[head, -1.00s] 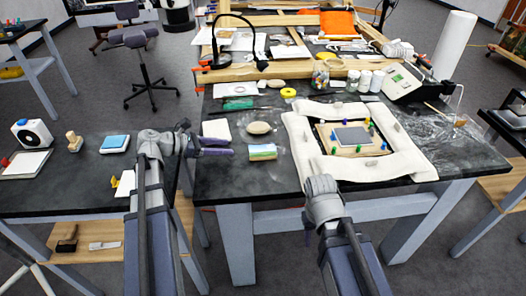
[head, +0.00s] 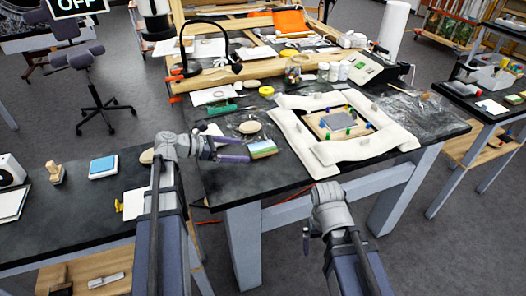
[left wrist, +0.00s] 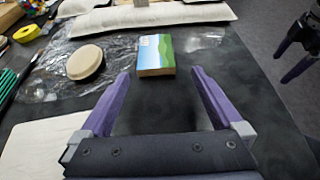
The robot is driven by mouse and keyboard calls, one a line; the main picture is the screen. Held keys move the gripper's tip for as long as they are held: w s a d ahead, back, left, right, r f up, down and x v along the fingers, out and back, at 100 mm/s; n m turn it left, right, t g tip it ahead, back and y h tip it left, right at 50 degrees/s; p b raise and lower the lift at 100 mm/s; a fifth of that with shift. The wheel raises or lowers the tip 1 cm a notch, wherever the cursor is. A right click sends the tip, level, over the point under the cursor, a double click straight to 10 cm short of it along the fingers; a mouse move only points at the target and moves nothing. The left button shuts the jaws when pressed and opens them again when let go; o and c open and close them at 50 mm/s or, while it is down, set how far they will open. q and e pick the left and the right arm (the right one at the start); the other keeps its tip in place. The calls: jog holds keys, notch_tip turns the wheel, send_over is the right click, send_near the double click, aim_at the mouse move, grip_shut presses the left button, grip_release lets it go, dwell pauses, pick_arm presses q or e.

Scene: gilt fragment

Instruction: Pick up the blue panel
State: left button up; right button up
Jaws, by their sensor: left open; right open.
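A small painted panel (head: 263,148), blue on top with green and white, lies on the dark table's near left part. In the left wrist view the panel (left wrist: 156,52) shows its painted face and a tan edge. My left gripper (head: 244,149) is open and empty, its purple fingers pointing at the panel.
A round tan stone-like pad (head: 250,127) lies beside the panel. Another blue-topped block (head: 103,166) is on the left table. Bare table lies near the panel.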

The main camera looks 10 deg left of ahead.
aim_at(256, 149)
pick_arm(q)
jog(key=b+x, duration=0.1)
jog(key=x, duration=0.4)
jog(key=shift+w+a+b, duration=0.1)
jog(key=shift+w+b, duration=0.2)
jog(key=shift+b, duration=0.1)
jog(key=shift+r, duration=0.1)
jog(key=c, duration=1.3)
jog(key=shift+r, duration=0.1)
jog(key=shift+c, duration=0.2)
notch_tip(256, 149, up, 10)
jog(key=p, duration=1)
